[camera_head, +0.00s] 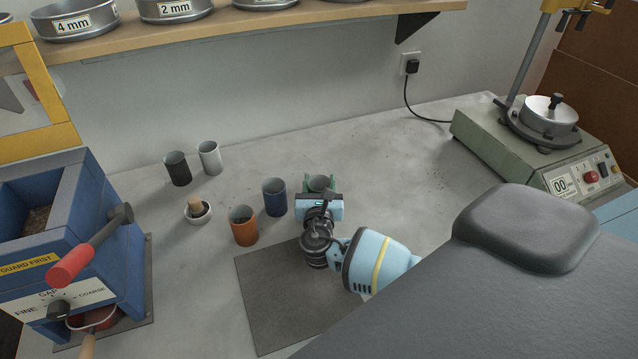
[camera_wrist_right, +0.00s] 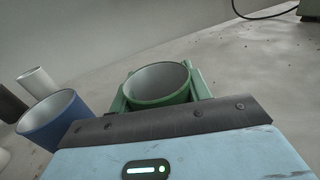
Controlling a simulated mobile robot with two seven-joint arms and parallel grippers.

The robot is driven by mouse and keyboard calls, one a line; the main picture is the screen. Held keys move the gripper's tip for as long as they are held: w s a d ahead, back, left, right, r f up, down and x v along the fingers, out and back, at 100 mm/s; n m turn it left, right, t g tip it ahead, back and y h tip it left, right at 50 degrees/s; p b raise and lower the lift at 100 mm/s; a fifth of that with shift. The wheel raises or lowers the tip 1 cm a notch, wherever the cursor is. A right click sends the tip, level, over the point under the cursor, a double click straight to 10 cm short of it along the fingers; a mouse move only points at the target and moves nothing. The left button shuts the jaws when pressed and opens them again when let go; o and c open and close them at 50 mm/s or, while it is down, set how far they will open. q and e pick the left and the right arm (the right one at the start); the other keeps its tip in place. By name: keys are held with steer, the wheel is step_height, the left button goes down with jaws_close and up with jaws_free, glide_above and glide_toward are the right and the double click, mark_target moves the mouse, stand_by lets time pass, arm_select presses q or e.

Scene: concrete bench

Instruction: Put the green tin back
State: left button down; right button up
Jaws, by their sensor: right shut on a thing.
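The green tin (camera_head: 319,183) stands on the concrete bench at the middle of the head view, partly hidden behind my right gripper (camera_head: 318,188). In the right wrist view the green tin (camera_wrist_right: 158,84) is upright between the two green fingers of my right gripper (camera_wrist_right: 160,88), which is shut on it. Its mouth is open to the camera and the inside that shows looks empty. Whether its base touches the bench is hidden. My left gripper is not in view.
A blue tin (camera_head: 275,197) stands just left of the green one, with an orange tin (camera_head: 243,225), a black tin (camera_head: 177,168) and a white tin (camera_head: 210,158) further left. A small mortar (camera_head: 198,212) is among them. A dark mat (camera_head: 285,300) lies in front. The bench right of the gripper is clear.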

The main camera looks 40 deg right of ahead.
steer(key=o, duration=0.6)
steer(key=shift+f, duration=0.2)
steer(key=o, duration=0.5)
steer(key=shift+r, duration=0.1)
steer(key=shift+r, duration=0.15)
steer(key=v, duration=1.2)
